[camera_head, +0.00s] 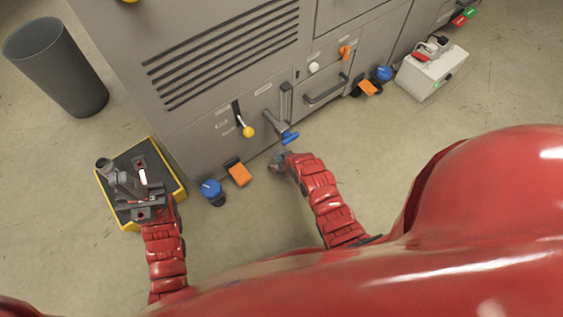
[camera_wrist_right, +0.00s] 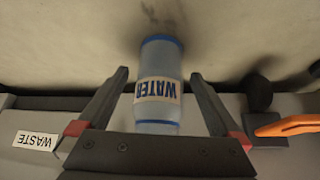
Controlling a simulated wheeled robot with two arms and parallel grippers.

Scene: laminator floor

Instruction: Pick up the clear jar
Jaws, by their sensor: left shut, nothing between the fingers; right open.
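The clear jar (camera_wrist_right: 158,122), with blue bands and a WATER label that reads upside down, shows in the right wrist view. My right gripper (camera_wrist_right: 159,72) is open, with one finger on each side of the jar and a visible gap to each. In the head view my right gripper (camera_head: 280,162) is low in front of the grey machine, and I cannot make out the jar clearly there. My left gripper (camera_head: 122,183) is shut and empty above a black platform with a yellow edge (camera_head: 178,187).
The grey machine (camera_head: 205,135) has a yellow-knobbed lever (camera_head: 248,131), a blue-handled tap (camera_head: 290,137) and orange pedals (camera_head: 239,174). A dark bin (camera_head: 60,75) stands at left, a white box (camera_head: 430,72) at right. In the wrist view, a WASTE label (camera_wrist_right: 36,140) shows.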

